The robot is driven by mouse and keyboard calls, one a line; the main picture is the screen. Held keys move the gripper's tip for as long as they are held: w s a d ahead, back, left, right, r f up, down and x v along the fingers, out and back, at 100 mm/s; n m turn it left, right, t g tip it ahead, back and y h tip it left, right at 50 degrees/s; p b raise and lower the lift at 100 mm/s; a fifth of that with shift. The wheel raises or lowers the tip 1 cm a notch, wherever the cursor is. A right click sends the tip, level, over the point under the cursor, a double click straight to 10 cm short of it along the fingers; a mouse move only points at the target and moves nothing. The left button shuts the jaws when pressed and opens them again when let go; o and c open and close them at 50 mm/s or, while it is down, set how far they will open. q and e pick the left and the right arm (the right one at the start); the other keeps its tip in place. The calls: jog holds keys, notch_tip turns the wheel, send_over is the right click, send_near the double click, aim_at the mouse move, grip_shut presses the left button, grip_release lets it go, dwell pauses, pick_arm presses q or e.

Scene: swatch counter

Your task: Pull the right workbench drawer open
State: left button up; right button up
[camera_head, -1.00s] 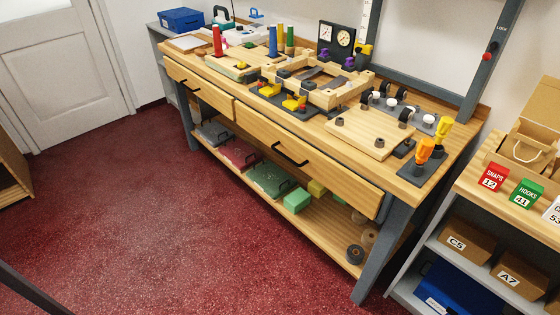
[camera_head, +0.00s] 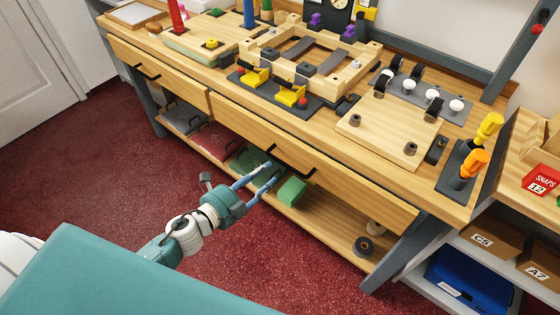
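The right workbench drawer (camera_head: 345,180) has a long pale wood front under the bench top and looks shut. Its black bar handle (camera_head: 297,171) is at the middle of the front. My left gripper (camera_head: 273,172) is in front of the bench, its two blue fingers apart with nothing between them. The fingertips point toward the handle, just left of it in the picture; I cannot tell how much depth separates them. My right gripper is not in view.
The left drawer (camera_head: 160,75) is beside it and looks shut. The lower shelf (camera_head: 330,235) holds a green box (camera_head: 291,191), trays and dark rolls. A grey bench leg (camera_head: 397,252) and a side shelf with a blue bin (camera_head: 470,285) stand at right. Red floor in front is open.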

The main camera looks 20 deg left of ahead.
aim_at(280, 162)
pick_arm(q)
jog(key=shift+x, duration=4.05)
grip_shut()
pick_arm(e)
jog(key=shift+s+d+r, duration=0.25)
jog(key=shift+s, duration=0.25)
